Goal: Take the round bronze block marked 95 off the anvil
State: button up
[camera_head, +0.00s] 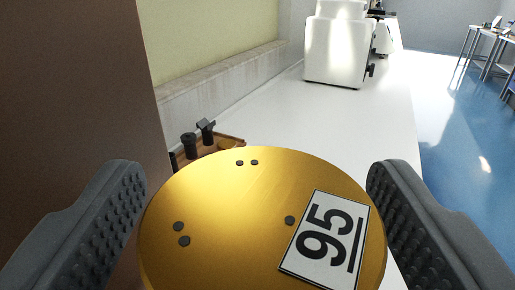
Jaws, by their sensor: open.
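The round bronze block (225,215) fills the lower middle of the view, close to the camera. Its top is golden with several dark round dents and a white label reading 95 (326,240). My gripper (258,195) is open, with one ridged grey finger on the left of the block and one on the right. A gap shows between the left finger and the block's edge near its tip, and likewise on the right. Any contact lower down cannot be told. The anvil under the block is hidden by it.
A brown panel (85,80) stands close on the left. A wooden box (225,144) with dark fittings (189,145) lies just behind the block. A white machine (337,45) stands further back on the white bench (300,120). Blue floor (460,130) lies to the right.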

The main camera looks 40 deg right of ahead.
jog(key=c, duration=1.2)
jog(key=shift+c, duration=0.2)
jog(key=shift+r, duration=0.15)
jog(key=v, duration=1.8)
jog(key=shift+b, duration=0.35)
